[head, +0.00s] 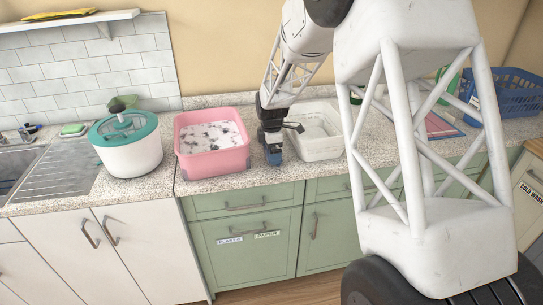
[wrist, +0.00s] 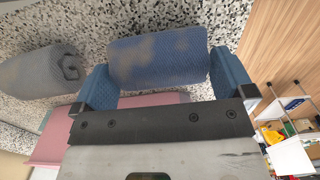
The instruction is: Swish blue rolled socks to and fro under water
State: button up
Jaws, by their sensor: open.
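Blue rolled socks (wrist: 158,60) with faded brownish patches lie on the speckled counter in the wrist view. My gripper (wrist: 162,80) is open, with one blue finger near each end of the roll; I cannot tell whether either touches it. In the head view my gripper (head: 273,152) is low at the counter's front, between the pink tub (head: 213,166) and the white tub (head: 318,150). The socks cannot be told apart from the blue fingers there. The pink tub holds liquid with white foam and dark patches.
A grey rolled bundle (wrist: 38,72) lies left of the blue socks in the wrist view. A white pot with a teal lid (head: 126,145) stands left of the pink tub, near the sink (head: 18,165). A blue basket (head: 505,92) is at far right.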

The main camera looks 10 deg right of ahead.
jog(key=shift+c, duration=0.2)
jog(key=c, duration=0.6)
jog(key=shift+r, duration=0.2)
jog(key=shift+r, duration=1.5)
jog(key=shift+s+r, duration=0.15)
jog(key=shift+s, duration=0.2)
jog(key=s+r, duration=0.1)
jog(key=s, duration=1.4)
jog(key=shift+s+r, duration=0.15)
jog(key=shift+r, duration=0.05)
